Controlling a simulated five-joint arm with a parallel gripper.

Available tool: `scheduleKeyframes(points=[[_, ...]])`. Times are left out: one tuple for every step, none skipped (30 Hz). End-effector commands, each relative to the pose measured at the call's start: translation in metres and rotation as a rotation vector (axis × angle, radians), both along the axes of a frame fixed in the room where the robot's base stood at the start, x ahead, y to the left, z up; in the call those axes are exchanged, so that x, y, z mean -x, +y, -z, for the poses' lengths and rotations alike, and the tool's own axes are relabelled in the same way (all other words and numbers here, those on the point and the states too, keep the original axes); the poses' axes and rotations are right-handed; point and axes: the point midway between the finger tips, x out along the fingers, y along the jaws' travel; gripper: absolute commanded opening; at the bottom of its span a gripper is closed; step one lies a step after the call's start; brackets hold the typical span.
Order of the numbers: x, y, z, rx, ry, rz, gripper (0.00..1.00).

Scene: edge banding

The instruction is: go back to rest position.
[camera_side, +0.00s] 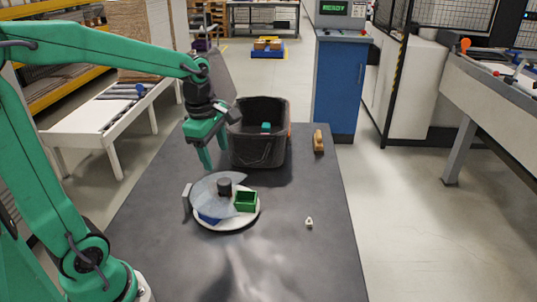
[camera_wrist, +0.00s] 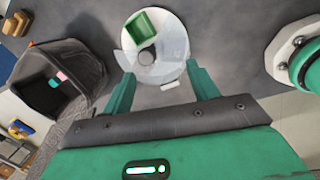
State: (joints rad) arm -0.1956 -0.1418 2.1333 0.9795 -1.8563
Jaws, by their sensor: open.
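My gripper (camera_side: 214,155) hangs above the dark table, behind the round white turntable (camera_side: 236,226) and left of the black bin. Its two green fingers are apart with nothing between them; in the wrist view the gripper (camera_wrist: 160,75) shows them spread at either side of the turntable (camera_wrist: 178,34). The turntable carries a green open box (camera_side: 246,201), a blue piece (camera_side: 209,218), a dark knob (camera_side: 225,185) and a clear partial cover (camera_side: 207,190). The gripper appears clear of all of them.
The black bin (camera_side: 258,150) holds a teal block (camera_side: 266,127) and, in the wrist view, a pink one (camera_wrist: 61,76). A wooden brush-like block (camera_side: 318,141) lies at the table's right. A small white piece (camera_side: 309,222) lies front right. The front table is clear.

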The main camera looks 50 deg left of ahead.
Motion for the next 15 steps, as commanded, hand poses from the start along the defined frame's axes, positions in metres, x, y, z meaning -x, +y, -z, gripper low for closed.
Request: scheduleKeyframes(points=[[0.004,-0.004,-0.004,-0.014,-0.012,0.073,0.59],[0.007,-0.006,-0.005,-0.023,-0.019,0.119,0.59],[0.010,-0.009,-0.007,-0.036,-0.026,0.181,0.59],[0.012,-0.010,-0.009,-0.046,-0.033,0.227,0.59],[0.015,-0.012,-0.011,-0.057,-0.039,0.274,0.59],[0.018,-0.015,-0.012,-0.070,-0.045,0.335,0.59],[0.020,-0.017,-0.014,-0.081,-0.051,0.382,0.59],[0.023,-0.018,-0.015,-0.091,-0.057,0.427,0.59],[0.026,-0.021,-0.017,-0.106,-0.063,0.489,0.59],[0.029,-0.023,-0.018,-0.119,-0.069,0.534,0.59],[0.031,-0.024,-0.019,-0.130,-0.074,0.580,0.59],[0.035,-0.027,-0.020,-0.147,-0.080,0.640,0.59],[0.037,-0.028,-0.021,-0.160,-0.085,0.687,0.59],[0.040,-0.030,-0.023,-0.172,-0.091,0.732,0.59],[0.043,-0.032,-0.023,-0.190,-0.097,0.793,0.59]])
